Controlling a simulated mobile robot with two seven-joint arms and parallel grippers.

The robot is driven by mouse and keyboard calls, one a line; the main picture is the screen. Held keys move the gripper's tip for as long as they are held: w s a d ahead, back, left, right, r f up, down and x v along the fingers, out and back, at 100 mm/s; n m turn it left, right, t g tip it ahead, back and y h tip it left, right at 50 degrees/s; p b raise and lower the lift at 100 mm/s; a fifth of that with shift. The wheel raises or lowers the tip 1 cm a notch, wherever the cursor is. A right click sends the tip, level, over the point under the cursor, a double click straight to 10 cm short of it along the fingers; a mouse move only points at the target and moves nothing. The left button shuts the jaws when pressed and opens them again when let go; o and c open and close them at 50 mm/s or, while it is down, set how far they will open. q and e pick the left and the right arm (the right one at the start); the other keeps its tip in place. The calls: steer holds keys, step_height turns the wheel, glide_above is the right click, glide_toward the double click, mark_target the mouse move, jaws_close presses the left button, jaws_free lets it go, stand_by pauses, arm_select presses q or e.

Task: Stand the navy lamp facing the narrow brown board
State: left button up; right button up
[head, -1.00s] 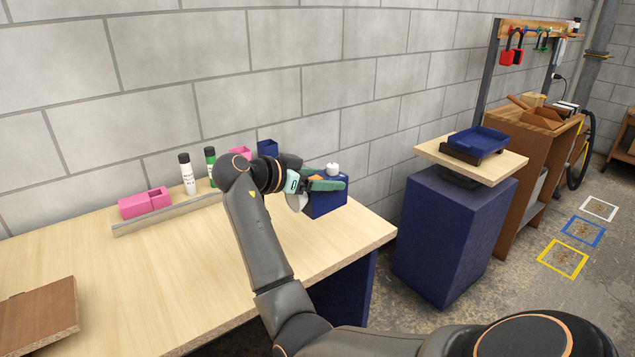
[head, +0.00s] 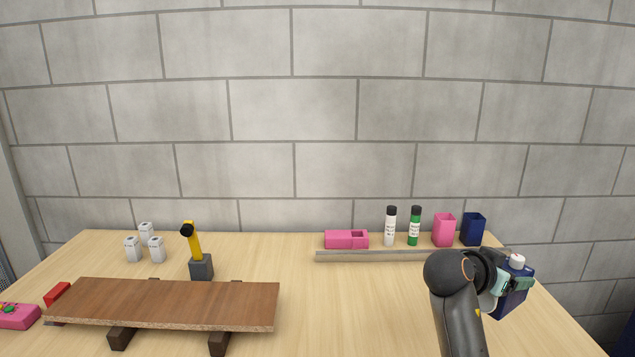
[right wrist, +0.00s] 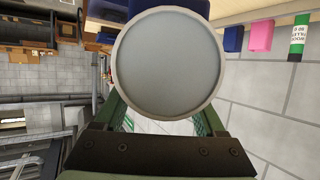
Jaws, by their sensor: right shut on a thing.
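The navy lamp (head: 516,298) is a dark blue box with a white knob on top, at the right end of the table. My right gripper (head: 503,286) is shut on it, coming from its left. In the right wrist view the lamp's round pale face (right wrist: 168,66) fills the space between the green fingers and looks toward my wrist. Whether the lamp touches the table is hard to tell. The brown board (head: 175,303) lies flat on two dark supports at the table's left. My left gripper is not in view.
A yellow lamp-like thing (head: 195,242) on a grey base and several white containers (head: 146,245) stand behind the board. A low grey rail (head: 385,256) runs before a pink box (head: 346,239), two bottles (head: 390,226), a pink cup (head: 444,230) and a navy cup (head: 473,229). The table's middle is clear.

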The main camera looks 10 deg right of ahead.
steer(key=s+a+r+n+t+y+p, duration=0.1)
steer(key=a+n+t+y, duration=0.3)
steer(key=a, duration=0.8)
steer(key=s+a+r+n+t+y+p, duration=0.1)
steer(key=s+a+r+n+t+y, duration=0.2)
steer(key=a+n+y, duration=0.5)
steer(key=a+r+n+t, duration=0.1)
steer(key=a, duration=0.3)
steer(key=shift+s+n+t+y, duration=0.15)
steer(key=shift+n+t+y, duration=0.15)
steer(key=shift+n+t, duration=0.1)
